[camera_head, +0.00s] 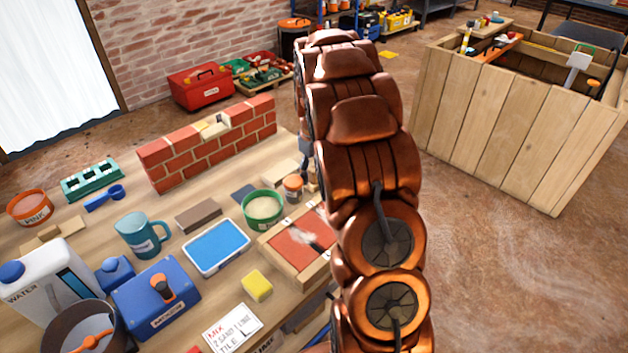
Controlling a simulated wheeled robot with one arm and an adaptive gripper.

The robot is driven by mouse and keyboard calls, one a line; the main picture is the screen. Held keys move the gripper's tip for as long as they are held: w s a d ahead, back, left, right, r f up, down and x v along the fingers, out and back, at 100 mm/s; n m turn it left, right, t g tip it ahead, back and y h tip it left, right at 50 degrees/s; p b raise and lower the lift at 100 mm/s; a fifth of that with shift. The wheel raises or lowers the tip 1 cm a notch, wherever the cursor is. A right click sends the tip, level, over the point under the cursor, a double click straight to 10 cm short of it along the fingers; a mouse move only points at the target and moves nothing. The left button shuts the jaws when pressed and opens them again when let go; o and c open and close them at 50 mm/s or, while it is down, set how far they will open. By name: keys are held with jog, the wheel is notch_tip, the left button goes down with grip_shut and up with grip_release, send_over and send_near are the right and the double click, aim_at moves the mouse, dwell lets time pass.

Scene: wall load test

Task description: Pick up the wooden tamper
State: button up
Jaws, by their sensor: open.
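I cannot pick out the wooden tamper for sure. A small brownish piece (310,179) shows at the left edge of my arm, beside an orange-topped jar, and the arm hides the rest of it. A pale flat wooden piece (281,172) lies just behind the jar, and a brown block (198,215) lies nearer the middle of the workbench. My copper arm stands large across the middle of the view and covers the bench's right end. My gripper is not clearly visible; the arm hides it.
The workbench (150,262) is crowded. A brick wall section (208,146) stands at its back. A teal mug (141,235), green tub (263,208), blue tray (216,247), yellow sponge (257,285) and red-lined wooden tray (299,245) stand around. A plank crate (505,120) is right; floor between is clear.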

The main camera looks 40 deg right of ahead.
aim_at(314, 168)
jog(key=c, duration=1.2)
notch_tip(314, 168, up, 10)
jog(key=shift+p, duration=0.55)
